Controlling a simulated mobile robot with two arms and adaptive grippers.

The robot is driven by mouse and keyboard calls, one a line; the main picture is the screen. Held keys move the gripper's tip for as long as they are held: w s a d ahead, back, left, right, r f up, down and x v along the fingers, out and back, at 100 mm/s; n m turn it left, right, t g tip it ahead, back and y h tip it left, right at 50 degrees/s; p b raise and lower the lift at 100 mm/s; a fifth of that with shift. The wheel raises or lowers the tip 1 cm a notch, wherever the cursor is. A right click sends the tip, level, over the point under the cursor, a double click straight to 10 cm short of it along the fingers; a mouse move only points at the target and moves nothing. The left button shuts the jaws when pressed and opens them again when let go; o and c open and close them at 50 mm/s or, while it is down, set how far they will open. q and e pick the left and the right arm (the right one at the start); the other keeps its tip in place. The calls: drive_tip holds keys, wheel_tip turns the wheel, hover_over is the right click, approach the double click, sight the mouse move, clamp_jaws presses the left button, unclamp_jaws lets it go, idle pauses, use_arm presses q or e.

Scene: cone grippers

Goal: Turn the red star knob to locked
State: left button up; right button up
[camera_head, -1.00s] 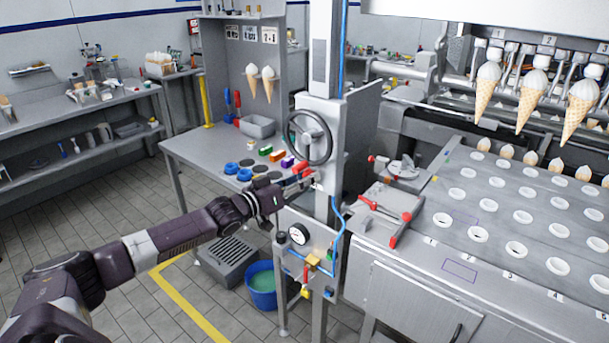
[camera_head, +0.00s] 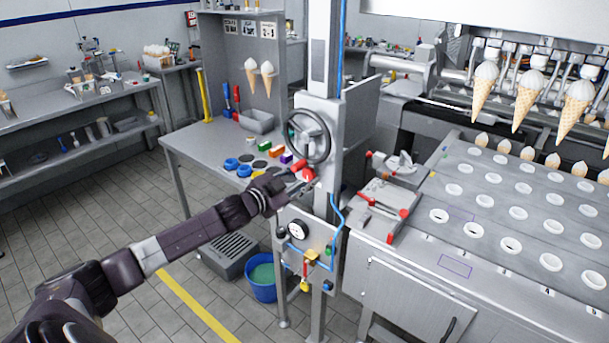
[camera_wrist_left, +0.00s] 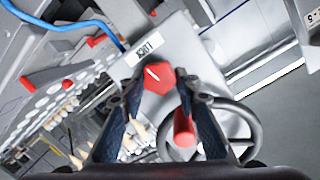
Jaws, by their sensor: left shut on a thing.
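The red star knob (camera_head: 307,175) is on the front of the grey column, below the handwheel, largely hidden by the gripper in the head view. In the left wrist view the red knob (camera_wrist_left: 157,78) shows a white pointer line on its face. My left gripper (camera_head: 300,184) reaches it from the left. In the wrist view its dark fingers (camera_wrist_left: 160,82) are on either side of the knob, shut on it. A white label (camera_wrist_left: 149,46) with dark lettering sits beside the knob; I cannot read it surely. My right gripper is not in view.
The handwheel (camera_head: 309,136) with its red handle (camera_wrist_left: 184,130) is close to the fingers. A gauge panel (camera_head: 310,245) with a blue hose is below. A worktable (camera_head: 200,152) with coloured blocks stands left, a cone conveyor (camera_head: 470,205) right.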

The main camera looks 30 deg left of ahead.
use_arm(q)
drive_tip(key=shift+m, duration=0.9)
drive_tip(key=shift+f+y, duration=0.1)
drive_tip(key=shift+y, duration=0.2)
drive_tip(key=o, duration=1.2)
drive_tip(key=shift+c, duration=0.2)
drive_tip(key=shift+s, duration=0.75)
drive_tip(key=s+r, duration=0.1)
drive_tip(key=s, duration=0.9)
drive_tip(key=shift+s+a+r, duration=0.2)
drive_tip(key=shift+a+r, duration=0.1)
drive_tip(key=shift+a, duration=0.1)
